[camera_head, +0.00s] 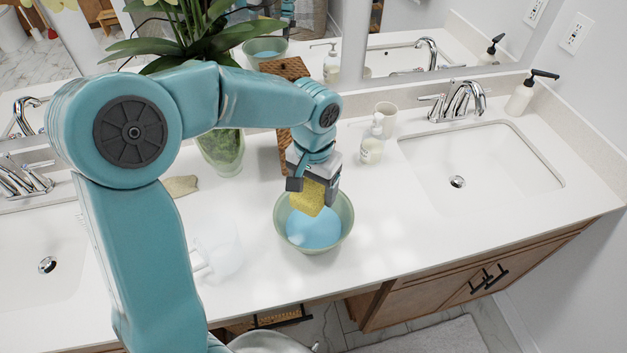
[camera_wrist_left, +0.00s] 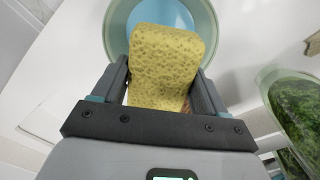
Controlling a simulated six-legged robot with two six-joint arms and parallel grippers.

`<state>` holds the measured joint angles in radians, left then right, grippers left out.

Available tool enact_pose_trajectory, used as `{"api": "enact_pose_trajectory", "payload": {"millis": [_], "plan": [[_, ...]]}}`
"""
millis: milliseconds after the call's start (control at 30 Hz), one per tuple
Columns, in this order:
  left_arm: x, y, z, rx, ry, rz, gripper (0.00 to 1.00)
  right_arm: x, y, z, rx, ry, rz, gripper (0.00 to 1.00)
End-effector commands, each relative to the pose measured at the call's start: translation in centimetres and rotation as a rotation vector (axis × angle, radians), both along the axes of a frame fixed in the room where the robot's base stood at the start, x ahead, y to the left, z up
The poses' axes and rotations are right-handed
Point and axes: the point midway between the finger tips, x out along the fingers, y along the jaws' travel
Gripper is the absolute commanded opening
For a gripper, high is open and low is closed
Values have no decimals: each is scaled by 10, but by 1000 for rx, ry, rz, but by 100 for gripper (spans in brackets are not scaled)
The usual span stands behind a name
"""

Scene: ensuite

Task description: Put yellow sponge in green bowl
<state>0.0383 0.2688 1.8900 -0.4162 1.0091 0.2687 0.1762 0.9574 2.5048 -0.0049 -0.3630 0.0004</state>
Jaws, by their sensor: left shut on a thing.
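The yellow sponge (camera_head: 308,197) is between the fingers of my left gripper (camera_head: 312,186), which is shut on it. The green bowl (camera_head: 345,217) stands on the white counter, with a light blue inside. In the head view the sponge overlaps the back part of the bowl's opening. In the left wrist view the sponge (camera_wrist_left: 165,66) sticks out past the fingers of the left gripper (camera_wrist_left: 165,85), with the bowl (camera_wrist_left: 112,28) beyond it. I cannot tell whether the sponge touches the bowl. My right gripper is not in view.
A soap dispenser (camera_head: 372,145) and a cup (camera_head: 386,116) stand behind and right of the bowl. A plant vase (camera_head: 222,152) and a brown woven box (camera_head: 286,70) stand behind it. Sinks (camera_head: 480,165) lie to both sides. The counter (camera_head: 400,240) right of the bowl is clear.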

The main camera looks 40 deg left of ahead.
Motion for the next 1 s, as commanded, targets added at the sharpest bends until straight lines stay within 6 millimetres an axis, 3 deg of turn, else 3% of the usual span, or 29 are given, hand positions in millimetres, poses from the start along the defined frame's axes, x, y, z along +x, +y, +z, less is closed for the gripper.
{"api": "enact_pose_trajectory", "payload": {"millis": [33,500,700,967,1000], "plan": [[0,0,-12,0,1,0,44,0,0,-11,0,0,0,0],[3,2,-74,1,1,0,44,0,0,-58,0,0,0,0],[4,2,-86,1,1,0,44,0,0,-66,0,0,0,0],[4,2,-85,1,1,0,44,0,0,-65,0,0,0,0],[4,2,-85,1,1,0,83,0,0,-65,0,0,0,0]]}}
